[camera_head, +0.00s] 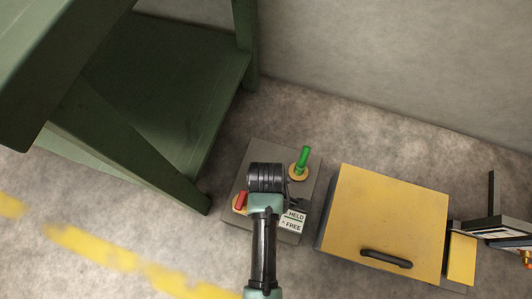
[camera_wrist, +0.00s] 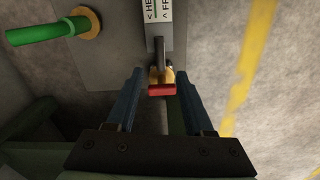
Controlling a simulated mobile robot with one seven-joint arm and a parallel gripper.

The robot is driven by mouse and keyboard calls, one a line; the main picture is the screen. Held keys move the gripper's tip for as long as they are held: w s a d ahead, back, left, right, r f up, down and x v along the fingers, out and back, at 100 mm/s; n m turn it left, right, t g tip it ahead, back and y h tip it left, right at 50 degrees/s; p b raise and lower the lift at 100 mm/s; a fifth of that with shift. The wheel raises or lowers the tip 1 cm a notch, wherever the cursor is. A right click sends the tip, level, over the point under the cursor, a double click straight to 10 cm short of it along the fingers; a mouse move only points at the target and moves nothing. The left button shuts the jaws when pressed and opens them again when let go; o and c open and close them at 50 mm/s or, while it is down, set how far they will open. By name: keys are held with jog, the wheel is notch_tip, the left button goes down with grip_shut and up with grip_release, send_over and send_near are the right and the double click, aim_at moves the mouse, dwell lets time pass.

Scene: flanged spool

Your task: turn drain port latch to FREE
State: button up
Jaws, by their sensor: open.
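A grey box (camera_head: 288,153) stands on the floor with a red-handled latch (camera_head: 241,200) and a green handle (camera_head: 303,160), each on a yellow round base. A white label (camera_head: 293,220) on it reads HELD and FREE with arrows. In the wrist view the red crossbar (camera_wrist: 162,90) lies between the two fingers of my gripper (camera_wrist: 159,74), which are open with a gap on both sides. The green handle (camera_wrist: 38,31) sticks out at upper left, and the label (camera_wrist: 158,10) is cut off at the top. In the head view my arm hides part of the box and my fingertips.
A yellow cabinet (camera_head: 385,215) with a black handle stands close to the right of the box. A dark green bench (camera_head: 160,80) rises at the left, its leg near the box. A yellow floor line (camera_head: 95,253) crosses the open floor in front.

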notch_tip(320, 180, down, 13)
jog(key=b, duration=0.8)
jog(key=shift+r+b, duration=0.1)
jog(key=shift+b, duration=0.25)
